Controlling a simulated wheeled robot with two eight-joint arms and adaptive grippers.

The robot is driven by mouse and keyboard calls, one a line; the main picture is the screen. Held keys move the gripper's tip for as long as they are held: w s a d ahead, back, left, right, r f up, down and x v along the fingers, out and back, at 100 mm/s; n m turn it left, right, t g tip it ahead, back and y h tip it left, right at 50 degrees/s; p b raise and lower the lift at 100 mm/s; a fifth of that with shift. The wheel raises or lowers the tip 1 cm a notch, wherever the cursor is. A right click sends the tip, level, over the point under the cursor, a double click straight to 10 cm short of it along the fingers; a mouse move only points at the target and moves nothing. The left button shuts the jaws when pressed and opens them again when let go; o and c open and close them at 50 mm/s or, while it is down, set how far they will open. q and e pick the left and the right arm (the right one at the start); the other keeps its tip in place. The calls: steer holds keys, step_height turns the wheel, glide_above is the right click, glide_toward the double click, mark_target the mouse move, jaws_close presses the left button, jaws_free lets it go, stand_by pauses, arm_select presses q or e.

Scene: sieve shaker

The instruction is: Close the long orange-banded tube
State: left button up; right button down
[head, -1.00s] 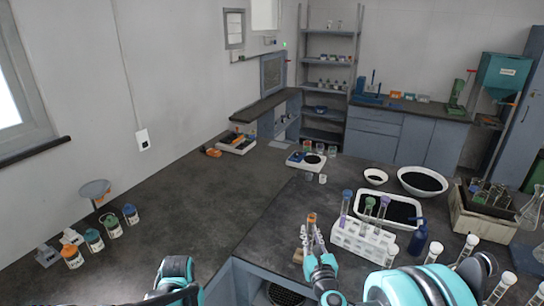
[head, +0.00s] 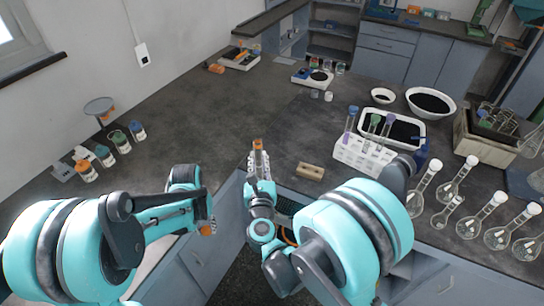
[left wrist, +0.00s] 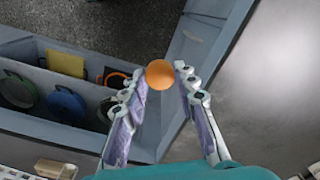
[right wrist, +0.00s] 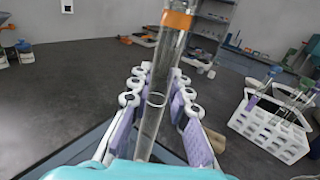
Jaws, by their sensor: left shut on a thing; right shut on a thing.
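The long clear tube with an orange band (head: 258,143) is upright in my right gripper (head: 260,168). In the right wrist view the tube (right wrist: 158,95) stands between the shut fingers (right wrist: 157,88), its orange-banded top above them. An orange round cap (left wrist: 160,74) is held between the fingertips of my left gripper (left wrist: 160,75). In the head view this cap (head: 206,229) shows at the end of my left gripper (head: 208,220), left of and nearer than the tube. The cap and tube are apart. Whether the tube's top is open is too small to tell.
A small wooden block (head: 310,172) lies on the counter right of the tube. A white rack (head: 362,158) with several tubes stands beyond it. Several flasks (head: 470,228) stand at right. Several small jars (head: 105,155) stand at left. The counter's middle left is clear.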

stand_by(0.3)
arm_select(q)
steer(key=w+d+r, duration=0.3)
steer(key=w+r, duration=0.2)
steer(key=r, duration=0.2)
steer(key=w+d+r, duration=0.3)
steer(key=w+r, duration=0.3)
steer(key=r, duration=0.2)
steer(key=d+r, duration=0.6)
steer(key=r, duration=0.4)
steer(key=d+r, duration=0.5)
steer(key=r, duration=0.5)
steer(key=shift+w+d+r, duration=0.15)
steer(key=shift+w+d, duration=0.25)
steer(key=shift+f, duration=2)
steer(key=shift+f, duration=0.1)
